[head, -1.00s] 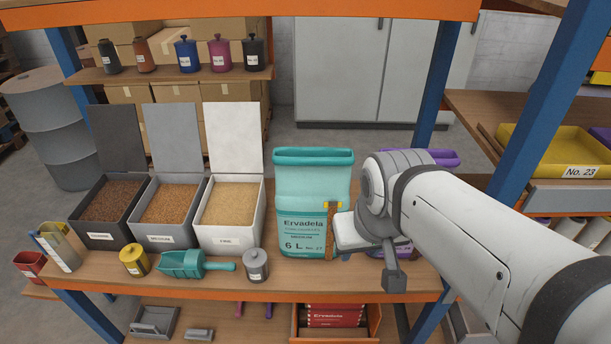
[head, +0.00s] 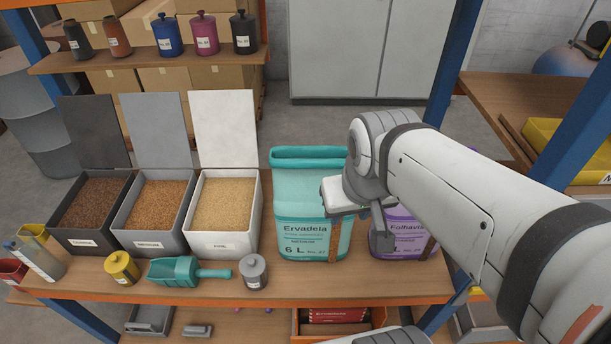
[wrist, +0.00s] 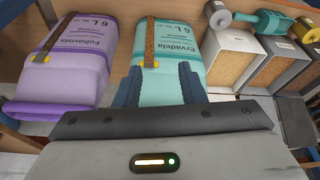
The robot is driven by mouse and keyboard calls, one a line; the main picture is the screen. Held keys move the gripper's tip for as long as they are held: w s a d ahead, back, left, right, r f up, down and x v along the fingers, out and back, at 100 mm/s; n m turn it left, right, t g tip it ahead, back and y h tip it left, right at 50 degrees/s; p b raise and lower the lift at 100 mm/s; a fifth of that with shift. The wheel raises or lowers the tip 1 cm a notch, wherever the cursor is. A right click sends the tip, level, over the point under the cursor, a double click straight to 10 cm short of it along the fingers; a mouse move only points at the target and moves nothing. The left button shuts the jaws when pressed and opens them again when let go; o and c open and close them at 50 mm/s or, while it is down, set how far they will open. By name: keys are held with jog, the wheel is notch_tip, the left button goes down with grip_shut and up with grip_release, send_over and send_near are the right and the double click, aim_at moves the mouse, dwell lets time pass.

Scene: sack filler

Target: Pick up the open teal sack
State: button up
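The teal sack (head: 300,205), labelled Ervadela 6 L, stands upright on the bench with its mouth open at the top. A brown strap (head: 336,240) runs down its right side. In the wrist view the teal sack (wrist: 168,32) lies beyond my gripper (wrist: 162,70). The two dark blue fingers are spread apart, with teal sack surface between them. I cannot tell whether they touch it.
A purple Folhavista sack (head: 400,232) stands just right, partly behind my arm; it also shows in the wrist view (wrist: 82,50). To the left are open grain boxes (head: 222,212), a teal scoop (head: 178,272) and a grey canister (head: 253,270). A shelf post (head: 443,62) rises behind.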

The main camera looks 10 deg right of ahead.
aim_at(316, 158)
jog(key=shift+o, duration=0.4)
